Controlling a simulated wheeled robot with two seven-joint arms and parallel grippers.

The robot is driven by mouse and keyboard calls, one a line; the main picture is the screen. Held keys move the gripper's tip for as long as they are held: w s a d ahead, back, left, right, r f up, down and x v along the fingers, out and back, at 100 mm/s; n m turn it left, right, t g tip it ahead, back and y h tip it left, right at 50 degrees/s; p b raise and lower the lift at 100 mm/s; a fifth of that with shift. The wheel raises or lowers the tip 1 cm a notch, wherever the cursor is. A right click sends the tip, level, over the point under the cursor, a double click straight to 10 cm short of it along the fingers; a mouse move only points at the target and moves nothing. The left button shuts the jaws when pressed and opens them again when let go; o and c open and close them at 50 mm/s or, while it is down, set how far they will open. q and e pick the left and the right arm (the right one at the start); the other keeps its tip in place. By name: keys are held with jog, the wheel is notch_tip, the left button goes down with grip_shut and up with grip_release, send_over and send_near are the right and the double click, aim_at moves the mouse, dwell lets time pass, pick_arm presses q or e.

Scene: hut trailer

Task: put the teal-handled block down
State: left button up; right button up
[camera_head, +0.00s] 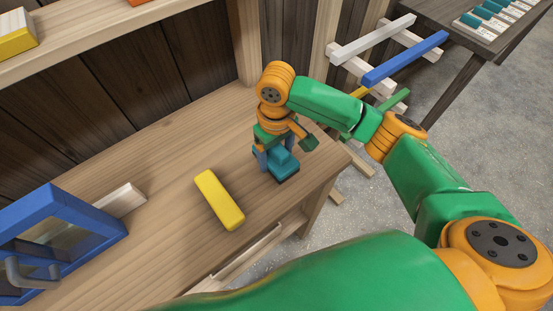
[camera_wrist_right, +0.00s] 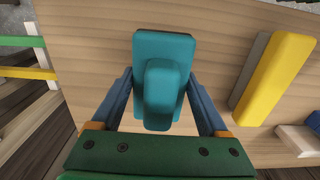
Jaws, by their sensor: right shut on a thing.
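The teal-handled block (camera_head: 283,168) is a teal slab with a raised teal handle and a dark underside. In the head view it is at the right end of the wooden workbench (camera_head: 165,180), near the edge. My right gripper (camera_head: 277,153) points down over it, shut on it. In the right wrist view, the blue fingers lie on both sides of the teal block (camera_wrist_right: 165,48), with its handle towards the camera. It is at or just above the bench top; I cannot tell if it touches. My left gripper is not in view.
A yellow block (camera_head: 219,199) lies left of the teal block. A blue-framed box with a grey handle (camera_head: 60,225) and a pale wood piece (camera_head: 121,200) are farther left. A shelf (camera_head: 100,35) runs above. Bare bench lies around the yellow block. Colored bars (camera_head: 405,58) stand beyond the bench's right end.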

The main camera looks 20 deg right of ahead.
aim_at(276, 163)
jog(key=f, duration=0.1)
jog(key=f+p, duration=0.2)
jog(key=shift+w+f, duration=0.15)
jog(key=shift+w, duration=0.15)
jog(key=shift+f, duration=0.1)
jog(key=o, duration=1.1)
jog(key=shift+f, duration=0.2)
jog(key=shift+f+b, duration=0.45)
jog(key=shift+b, duration=0.7)
jog(key=r, duration=0.8)
jog(key=shift+s+a, duration=0.2)
jog(key=shift+a, duration=0.05)
